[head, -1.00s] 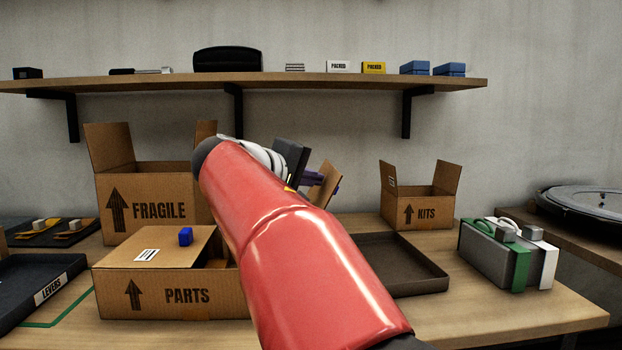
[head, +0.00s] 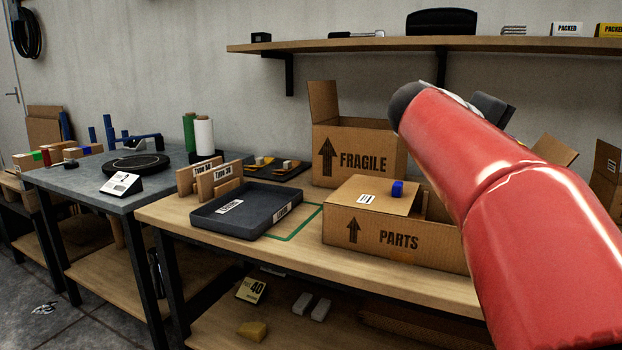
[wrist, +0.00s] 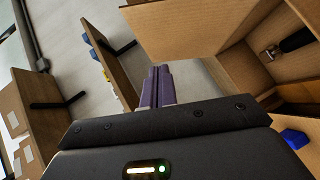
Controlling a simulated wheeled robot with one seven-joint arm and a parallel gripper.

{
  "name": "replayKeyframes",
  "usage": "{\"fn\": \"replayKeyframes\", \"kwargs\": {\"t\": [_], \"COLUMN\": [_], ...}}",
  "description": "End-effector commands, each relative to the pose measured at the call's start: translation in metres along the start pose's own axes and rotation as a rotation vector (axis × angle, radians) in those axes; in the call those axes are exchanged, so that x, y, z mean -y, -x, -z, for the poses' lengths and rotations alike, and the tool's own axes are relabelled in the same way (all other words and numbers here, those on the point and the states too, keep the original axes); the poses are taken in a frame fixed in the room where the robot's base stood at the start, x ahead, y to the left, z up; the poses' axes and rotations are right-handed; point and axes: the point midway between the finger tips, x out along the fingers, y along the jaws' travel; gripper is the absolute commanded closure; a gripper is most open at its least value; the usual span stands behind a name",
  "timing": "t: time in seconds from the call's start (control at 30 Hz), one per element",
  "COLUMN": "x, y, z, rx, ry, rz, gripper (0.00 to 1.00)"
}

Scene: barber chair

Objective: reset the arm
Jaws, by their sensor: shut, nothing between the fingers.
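My gripper (wrist: 158,85) shows in the wrist view as two purple fingers pressed together, with nothing between them. In the head view my red arm reaches up from the lower right, and the fingers are hidden behind it. In the wrist view an open cardboard box (wrist: 180,32) lies beside and beyond the fingers, apart from them. A dark object with a metal end (wrist: 290,42) is inside the box. A small blue block (wrist: 294,138) shows at the lower right of the wrist view.
The PARTS box (head: 375,240) stands on the wooden bench with the blue block (head: 397,188) on its flap. The FRAGILE box (head: 357,158) stands behind it. A dark LEVERS tray (head: 240,222) lies left. A shelf (head: 330,46) runs above. A grey table (head: 75,178) stands at far left.

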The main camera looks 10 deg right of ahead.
Motion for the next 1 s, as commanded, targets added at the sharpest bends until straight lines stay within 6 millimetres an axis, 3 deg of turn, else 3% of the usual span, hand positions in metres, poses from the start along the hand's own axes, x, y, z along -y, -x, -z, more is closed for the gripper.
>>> {"fn": "replayKeyframes", "kwargs": {"t": [0.07, 0.17, 0.4, 0.6, 0.7, 0.8, 1.0], "x": [0.019, 0.068, 0.21, 0.296, 0.32, 0.332, 0.336], "y": [0.007, 0.025, 0.105, 0.164, 0.181, 0.189, 0.19], "z": [-0.011, -0.034, -0.115, -0.177, -0.196, -0.205, -0.207], "rx": [-0.025, -0.073, -0.153, -0.138, -0.122, -0.112, -0.107], "ry": [-0.007, -0.024, -0.119, -0.223, -0.263, -0.286, -0.291], "rz": [0.081, 0.264, 0.775, 1.081, 1.168, 1.211, 1.222], "gripper": [1.0, 1.0, 1.0, 1.0, 1.0, 1.0, 1.0]}}
